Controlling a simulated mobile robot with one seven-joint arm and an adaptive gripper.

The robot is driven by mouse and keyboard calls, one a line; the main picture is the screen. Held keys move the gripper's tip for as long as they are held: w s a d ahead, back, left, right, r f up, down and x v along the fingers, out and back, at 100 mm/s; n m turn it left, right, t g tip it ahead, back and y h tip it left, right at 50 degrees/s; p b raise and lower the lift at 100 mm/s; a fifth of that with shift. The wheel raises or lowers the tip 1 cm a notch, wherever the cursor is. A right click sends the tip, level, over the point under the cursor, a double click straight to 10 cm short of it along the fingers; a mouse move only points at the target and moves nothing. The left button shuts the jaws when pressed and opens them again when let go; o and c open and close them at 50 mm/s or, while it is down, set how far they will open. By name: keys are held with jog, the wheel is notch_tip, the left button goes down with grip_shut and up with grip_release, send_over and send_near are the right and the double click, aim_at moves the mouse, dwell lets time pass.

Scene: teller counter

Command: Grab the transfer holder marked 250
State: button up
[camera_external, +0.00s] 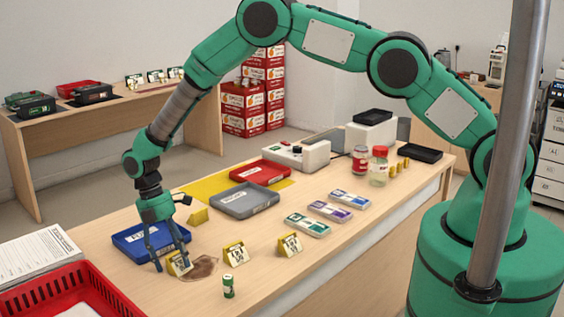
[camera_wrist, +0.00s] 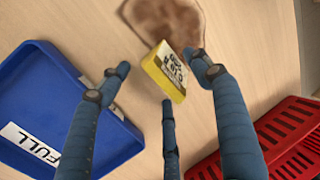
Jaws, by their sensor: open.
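Several small yellow holders with white printed cards stand on the counter. One holder (camera_external: 179,263) is at my gripper (camera_external: 172,256), with another (camera_external: 235,255) to its right and a third (camera_external: 289,244) farther right. In the wrist view the nearest holder (camera_wrist: 166,71) lies between the spread blue fingers of my gripper (camera_wrist: 160,76), closer to the right finger. The gripper is open and empty. The card's print is too small to read surely, so I cannot tell which holder is marked 250. A yellow holder (camera_external: 198,216) farther back shows no readable card.
A blue tray (camera_wrist: 62,78) marked FULL is beside the fingers. A red basket (camera_external: 75,290) is at the front left. A brown patch (camera_wrist: 165,22) lies by the holder. A green battery-like cylinder (camera_external: 228,287) stands nearby. Grey (camera_external: 243,201) and red (camera_external: 262,173) trays are farther back.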

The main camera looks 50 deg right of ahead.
dwell(0.4)
jog(key=c, duration=1.4)
jog(key=shift+r, duration=0.5)
grip_shut()
notch_tip(320, 180, up, 9)
jog(key=shift+r+p, duration=0.1)
jog(key=shift+p, duration=0.45)
